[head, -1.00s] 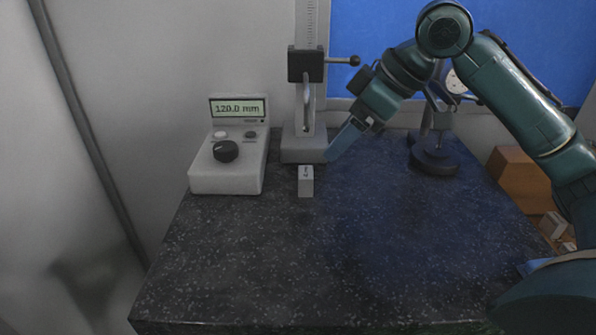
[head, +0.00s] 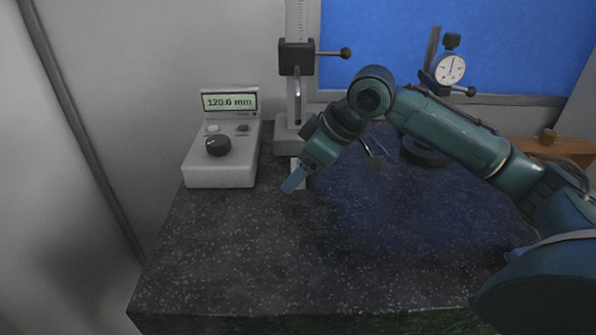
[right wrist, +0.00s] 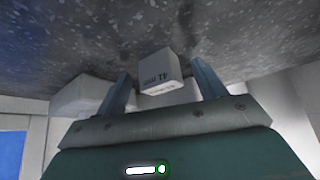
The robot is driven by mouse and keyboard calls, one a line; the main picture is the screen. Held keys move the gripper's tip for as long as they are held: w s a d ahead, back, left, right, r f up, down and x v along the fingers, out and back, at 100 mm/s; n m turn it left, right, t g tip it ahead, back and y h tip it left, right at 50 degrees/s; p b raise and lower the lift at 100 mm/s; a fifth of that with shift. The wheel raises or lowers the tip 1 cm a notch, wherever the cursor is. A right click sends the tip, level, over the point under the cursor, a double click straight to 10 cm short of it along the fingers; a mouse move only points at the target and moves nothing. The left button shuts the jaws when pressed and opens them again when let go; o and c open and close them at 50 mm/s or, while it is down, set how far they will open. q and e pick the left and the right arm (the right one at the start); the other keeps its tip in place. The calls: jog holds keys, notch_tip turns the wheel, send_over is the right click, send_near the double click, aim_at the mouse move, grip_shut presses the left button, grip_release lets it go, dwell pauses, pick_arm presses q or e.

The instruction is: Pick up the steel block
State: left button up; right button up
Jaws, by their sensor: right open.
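The steel block (right wrist: 160,72) is a small pale block with dark lettering on one face. In the right wrist view it stands on the dark stone surface, between the two blue fingers of my right gripper (right wrist: 160,69). The fingers are open, with a gap on each side of the block. In the head view my right gripper (head: 293,180) is over the block's spot, and its fingers and wrist hide most of the block (head: 294,164). My left gripper is not in view.
A height stand (head: 287,142) rises just behind the block. A white readout box (head: 220,172) showing 120.0 mm stands to the left. A dial gauge stand (head: 425,157) is at the back right. The front of the speckled stone table (head: 290,260) is clear.

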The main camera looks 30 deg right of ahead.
jog(key=shift+c, duration=0.5)
jog(key=c, duration=1.1)
jog(key=shift+c, duration=0.5)
jog(key=shift+w+r, duration=0.1)
jog(key=shift+r, duration=0.05)
